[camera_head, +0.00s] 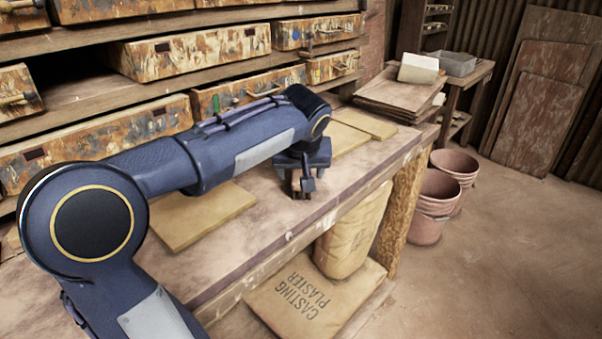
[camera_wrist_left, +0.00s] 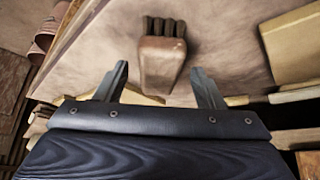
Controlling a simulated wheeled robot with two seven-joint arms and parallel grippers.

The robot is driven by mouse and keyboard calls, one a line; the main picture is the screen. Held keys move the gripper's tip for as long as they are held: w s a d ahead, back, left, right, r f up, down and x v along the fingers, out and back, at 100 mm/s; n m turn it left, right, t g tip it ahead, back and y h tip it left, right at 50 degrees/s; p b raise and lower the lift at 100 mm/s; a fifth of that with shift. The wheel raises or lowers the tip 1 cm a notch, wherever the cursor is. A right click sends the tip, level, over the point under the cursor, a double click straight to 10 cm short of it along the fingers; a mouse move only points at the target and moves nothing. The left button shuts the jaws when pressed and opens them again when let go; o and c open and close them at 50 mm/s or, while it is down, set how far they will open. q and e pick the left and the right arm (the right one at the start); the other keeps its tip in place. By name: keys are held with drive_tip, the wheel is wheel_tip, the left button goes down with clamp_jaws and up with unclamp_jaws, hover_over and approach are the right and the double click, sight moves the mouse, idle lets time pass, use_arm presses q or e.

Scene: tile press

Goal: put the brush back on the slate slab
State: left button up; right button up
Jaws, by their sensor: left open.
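The brush (camera_wrist_left: 162,62) shows in the left wrist view, with a brown handle and dark bristle tufts at the far end. It lies on the pale dusty bench top. My left gripper (camera_head: 303,188) is low over the bench in the head view; its open fingers also show in the left wrist view (camera_wrist_left: 160,78). The handle end is between and just beyond the fingertips, with clear gaps on both sides. In the head view my arm and gripper mostly hide the brush. I cannot pick out a slate slab for certain. My right gripper is not in view.
Tan boards (camera_head: 203,216) lie flat on the workbench (camera_head: 250,225), with more behind my gripper (camera_head: 365,122). Paint-stained drawers (camera_head: 190,52) line the back. Pink buckets (camera_head: 440,190) and plaster bags (camera_head: 318,298) are lower.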

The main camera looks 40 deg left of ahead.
use_arm(q)
drive_tip(key=p+v, duration=0.2)
drive_tip(key=v, duration=0.8)
drive_tip(key=s+d+f+m+h, duration=0.6)
drive_tip(key=s+d+f, duration=0.9)
drive_tip(key=s+f, duration=0.3)
drive_tip(key=shift+f+t+h, duration=0.4)
drive_tip(key=shift+h, duration=0.5)
